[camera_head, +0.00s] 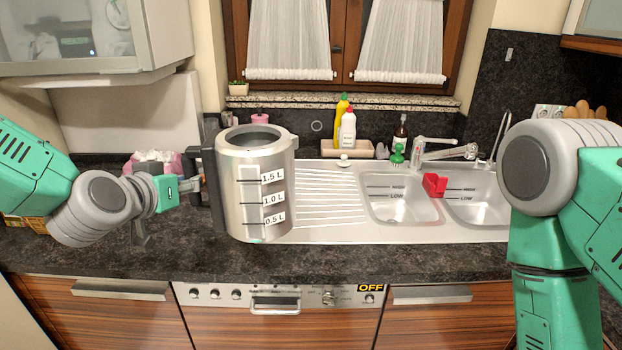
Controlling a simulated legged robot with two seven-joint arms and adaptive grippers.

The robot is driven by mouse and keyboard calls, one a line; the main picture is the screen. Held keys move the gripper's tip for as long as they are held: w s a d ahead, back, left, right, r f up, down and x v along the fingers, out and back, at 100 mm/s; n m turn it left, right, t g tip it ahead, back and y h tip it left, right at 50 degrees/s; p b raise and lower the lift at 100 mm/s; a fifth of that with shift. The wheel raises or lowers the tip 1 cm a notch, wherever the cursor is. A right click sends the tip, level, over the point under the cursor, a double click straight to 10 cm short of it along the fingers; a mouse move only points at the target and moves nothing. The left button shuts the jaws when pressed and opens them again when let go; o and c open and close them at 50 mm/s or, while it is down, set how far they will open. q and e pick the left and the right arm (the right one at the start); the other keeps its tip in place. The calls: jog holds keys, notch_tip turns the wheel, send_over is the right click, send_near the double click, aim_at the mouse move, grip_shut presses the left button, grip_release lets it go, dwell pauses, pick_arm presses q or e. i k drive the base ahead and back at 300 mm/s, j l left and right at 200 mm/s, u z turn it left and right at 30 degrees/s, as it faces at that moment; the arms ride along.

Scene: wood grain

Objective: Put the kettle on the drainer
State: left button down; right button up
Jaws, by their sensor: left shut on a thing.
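The kettle (256,192) is a silver cylinder with an open top, a dark handle on its left and 0.5 L, 1.0 L and 1.5 L marks. It is upright and covers the left end of the drainer (330,205), the ribbed steel area left of the sinks. My left gripper (197,187) comes in from the left and is shut on the kettle's handle. Its fingertips are partly hidden by the handle. I cannot tell whether the kettle's base touches anything. My right arm shows at the right, but its gripper is out of view.
Two sink basins (400,200) lie right of the drainer, with a red block (435,185) between them and a faucet (440,148) behind. Bottles (348,130) stand in a tray at the back. The visible ribbed part of the drainer is clear.

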aim_at(297, 196)
jog(key=i+l, duration=0.15)
jog(key=i, duration=0.3)
jog(key=i+l, duration=0.15)
jog(key=i, duration=0.25)
jog(key=i+l, duration=0.15)
jog(key=i, duration=0.3)
